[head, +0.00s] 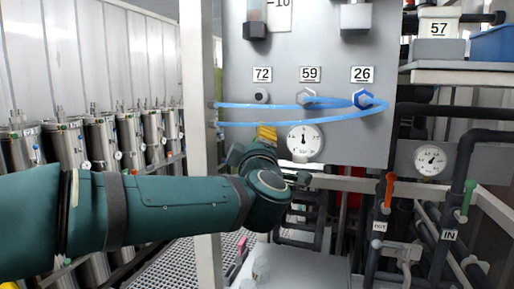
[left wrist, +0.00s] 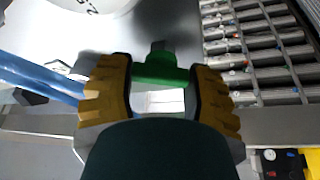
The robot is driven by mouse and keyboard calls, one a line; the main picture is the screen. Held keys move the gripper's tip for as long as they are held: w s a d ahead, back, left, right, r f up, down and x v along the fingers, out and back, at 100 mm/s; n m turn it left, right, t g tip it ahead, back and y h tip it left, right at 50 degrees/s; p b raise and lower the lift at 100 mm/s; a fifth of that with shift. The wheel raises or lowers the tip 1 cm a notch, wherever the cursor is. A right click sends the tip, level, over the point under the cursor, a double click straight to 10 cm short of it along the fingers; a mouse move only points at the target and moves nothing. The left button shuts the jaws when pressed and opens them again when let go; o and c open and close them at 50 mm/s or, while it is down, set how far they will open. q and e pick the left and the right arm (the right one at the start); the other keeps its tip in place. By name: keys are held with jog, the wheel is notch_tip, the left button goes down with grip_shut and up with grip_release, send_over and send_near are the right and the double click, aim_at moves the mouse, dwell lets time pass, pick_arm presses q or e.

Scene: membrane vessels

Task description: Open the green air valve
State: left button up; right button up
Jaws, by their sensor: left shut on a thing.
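The green air valve (left wrist: 160,70) shows in the left wrist view as a green piece between the two yellow fingers of my left gripper (left wrist: 161,84). The fingers are closed on it, one at each side. In the head view my left gripper (head: 266,134) is at the lower part of the grey panel (head: 350,140), just left of a round gauge (head: 305,140), and hides the valve. How far the valve is turned cannot be told. My right gripper is in neither view.
Blue tubes (head: 290,106) cross the panel just above my left gripper, below the labels 72, 59 and 26. An orange handle (head: 389,190) and a green handle (head: 469,196) stand on pipes at the right. Steel vessels (head: 67,147) line the left.

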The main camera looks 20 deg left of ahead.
pick_arm(q)
jog(key=shift+n+g, duration=0.7)
jog(key=shift+n, duration=1)
jog(key=shift+p, duration=0.3)
jog(key=o, duration=1.2)
jog(key=v, duration=1.2)
jog(key=shift+d, duration=0.1)
